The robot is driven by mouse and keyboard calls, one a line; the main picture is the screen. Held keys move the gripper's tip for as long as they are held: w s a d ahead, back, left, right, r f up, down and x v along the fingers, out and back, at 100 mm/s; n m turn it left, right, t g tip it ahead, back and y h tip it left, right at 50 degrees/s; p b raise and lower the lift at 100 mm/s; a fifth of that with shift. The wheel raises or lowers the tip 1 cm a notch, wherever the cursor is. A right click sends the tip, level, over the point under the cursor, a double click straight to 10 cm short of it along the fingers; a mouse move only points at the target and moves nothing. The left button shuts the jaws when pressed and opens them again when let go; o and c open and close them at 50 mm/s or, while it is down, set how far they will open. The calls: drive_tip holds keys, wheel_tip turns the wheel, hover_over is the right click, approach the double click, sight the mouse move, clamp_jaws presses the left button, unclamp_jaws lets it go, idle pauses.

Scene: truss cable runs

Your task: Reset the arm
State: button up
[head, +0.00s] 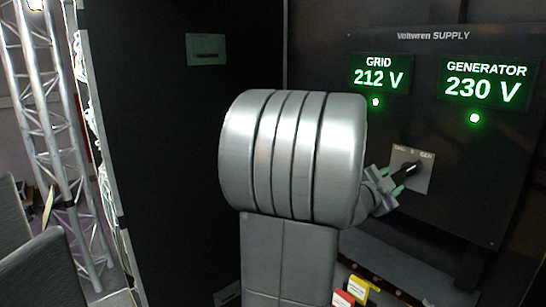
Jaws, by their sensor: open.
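My gripper (391,181) shows at the right of my large silver arm link, with two green-tipped fingers spread apart. It is in front of the lower left of a grey switch plate (425,184). A black rotary knob (409,169) on this plate lies between or just beyond the fingertips, and its pointer leans up and right toward the GEN mark. I cannot tell whether the fingers touch the knob. My arm hides part of the panel behind it.
The dark supply panel (460,135) carries a GRID display (379,78) reading 212 V and a GENERATOR display (486,89) reading 230 V, each with a lit green lamp below. A red block (342,298) and yellow block (359,288) sit low. A truss (55,130) stands left.

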sight(404, 170)
drive_tip(key=x, duration=0.3)
drive_tip(key=p+x, duration=0.1)
drive_tip(key=x, duration=0.1)
drive_tip(key=p+x, duration=0.1)
drive_tip(key=x, duration=0.2)
drive_tip(key=shift+w+d+r, duration=0.2)
drive_tip(key=shift+d+r, duration=0.05)
drive_tip(key=shift+r, duration=0.05)
drive_tip(key=n+p, duration=0.2)
drive_tip(key=n, duration=0.2)
drive_tip(key=shift+a+r, duration=0.1)
drive_tip(key=shift+a, duration=0.05)
drive_tip(key=shift+w+f+n+p, duration=0.1)
drive_tip(key=shift+f+n+p, duration=0.1)
drive_tip(key=shift+n+p, duration=1.3)
